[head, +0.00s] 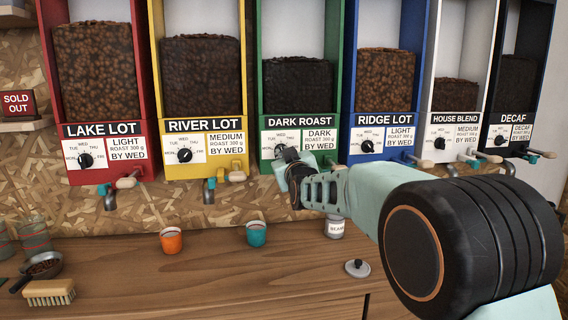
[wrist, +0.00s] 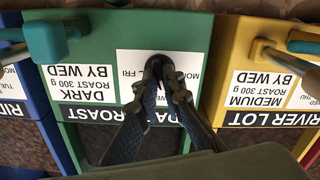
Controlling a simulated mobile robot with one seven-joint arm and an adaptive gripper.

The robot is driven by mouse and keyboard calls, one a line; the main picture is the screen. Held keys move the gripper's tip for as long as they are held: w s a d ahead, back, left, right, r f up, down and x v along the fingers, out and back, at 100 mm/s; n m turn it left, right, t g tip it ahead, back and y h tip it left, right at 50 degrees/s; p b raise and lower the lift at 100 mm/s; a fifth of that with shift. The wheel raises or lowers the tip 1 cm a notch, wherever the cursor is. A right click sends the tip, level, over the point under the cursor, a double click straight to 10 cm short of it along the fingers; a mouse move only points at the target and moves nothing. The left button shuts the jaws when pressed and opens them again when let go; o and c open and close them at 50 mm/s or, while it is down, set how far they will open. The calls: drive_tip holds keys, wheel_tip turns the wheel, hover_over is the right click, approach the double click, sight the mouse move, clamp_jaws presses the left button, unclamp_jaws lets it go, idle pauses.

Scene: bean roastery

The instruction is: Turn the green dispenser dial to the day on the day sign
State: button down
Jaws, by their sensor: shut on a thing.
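In the wrist view the plate is upside down; FRI and part of MON show. My gripper (wrist: 163,72) is shut on the black dial (wrist: 158,60); its fingers hide most of it, so I cannot tell where its pointer aims. In the head view my gripper (head: 291,168) is in front of the dial. The white card (head: 320,140) on the green dispenser reads DARK, ROAST 300 g, BY WED.
Beside it stand the yellow RIVER LOT dispenser (head: 204,125) and the blue RIDGE LOT dispenser (head: 388,120), with similar dials and BY WED cards. Orange (head: 171,241) and teal (head: 256,234) cups stand on the wooden counter (head: 205,285).

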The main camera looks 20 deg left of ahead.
drive_tip(key=shift+f+n+b, duration=0.1)
drive_tip(key=shift+n+b, duration=4.5)
drive_tip(key=shift+n, duration=1.6)
drive_tip(key=c, duration=2.1)
unclamp_jaws()
drive_tip(key=shift+s, duration=0.1)
